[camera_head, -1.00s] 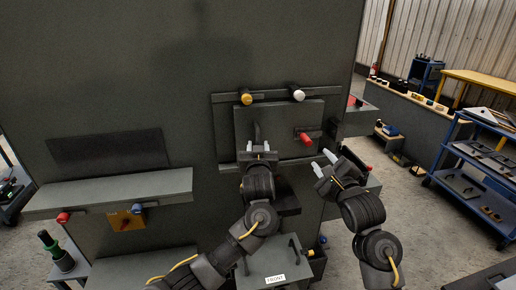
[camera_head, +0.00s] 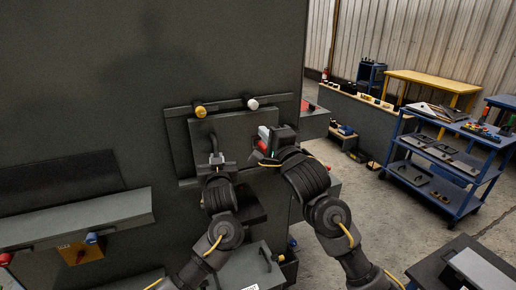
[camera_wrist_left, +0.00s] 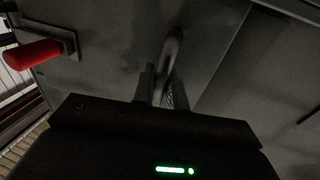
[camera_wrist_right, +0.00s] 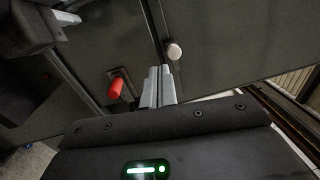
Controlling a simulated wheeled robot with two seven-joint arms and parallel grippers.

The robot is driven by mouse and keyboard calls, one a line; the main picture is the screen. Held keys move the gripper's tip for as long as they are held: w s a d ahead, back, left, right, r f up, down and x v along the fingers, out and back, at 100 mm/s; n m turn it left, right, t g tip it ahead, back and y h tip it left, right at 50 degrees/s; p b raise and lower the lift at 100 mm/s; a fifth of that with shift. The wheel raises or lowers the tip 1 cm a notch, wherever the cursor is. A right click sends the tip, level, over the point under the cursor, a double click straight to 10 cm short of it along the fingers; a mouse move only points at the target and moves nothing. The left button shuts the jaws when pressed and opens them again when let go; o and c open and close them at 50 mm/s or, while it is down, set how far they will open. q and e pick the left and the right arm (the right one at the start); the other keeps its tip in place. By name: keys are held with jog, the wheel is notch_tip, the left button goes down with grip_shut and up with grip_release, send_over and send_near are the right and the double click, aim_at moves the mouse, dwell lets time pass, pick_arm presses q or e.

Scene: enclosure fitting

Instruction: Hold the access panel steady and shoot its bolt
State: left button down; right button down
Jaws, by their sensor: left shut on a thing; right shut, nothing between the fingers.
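The access panel (camera_head: 237,125) is a dark grey plate set in a frame on the big grey enclosure. My left gripper (camera_head: 216,158) is shut on its upright bar handle (camera_head: 213,143); the grip also shows in the left wrist view (camera_wrist_left: 165,85). The bolt's red knob (camera_head: 264,146) sits on the panel's right side, partly hidden by my right gripper (camera_head: 265,136) in the head view. In the right wrist view my right gripper (camera_wrist_right: 158,86) is shut and empty, with the red knob (camera_wrist_right: 116,90) beside it on the left, apart from the fingers.
A yellow knob (camera_head: 200,111) and a white knob (camera_head: 252,104) sit on the frame's top edge. A grey shelf (camera_head: 80,218) juts out at left. A blue trolley (camera_head: 440,165) and a yellow table (camera_head: 435,78) stand at right, with open floor between.

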jog(key=shift+s+d+f+n+g+h, duration=0.1)
jog(key=shift+s+f+n+g+h, duration=0.4)
jog(key=shift+n, duration=3.55)
jog(key=shift+s+a+f+n+g+h, duration=0.15)
jog(key=shift+f+n+h, duration=0.55)
jog(key=shift+n, duration=3.3)
jog(key=shift+s+d+f+n+g+h, duration=0.25)
jog(key=shift+n+h, duration=0.55)
jog(key=shift+n, duration=3.25)
jog(key=shift+s+a, duration=0.1)
send_near(264, 146)
jog(key=w+a+r, duration=0.3)
jog(key=w+a, duration=0.2)
jog(key=w, duration=0.1)
jog(key=shift+d+f, duration=0.3)
jog(key=shift+f, duration=0.25)
jog(key=shift+d+f, duration=0.35)
jog(key=shift+f, duration=0.2)
jog(key=shift+w+d+f, duration=0.2)
jog(key=shift+d+f, duration=0.25)
jog(key=shift+f, duration=0.1)
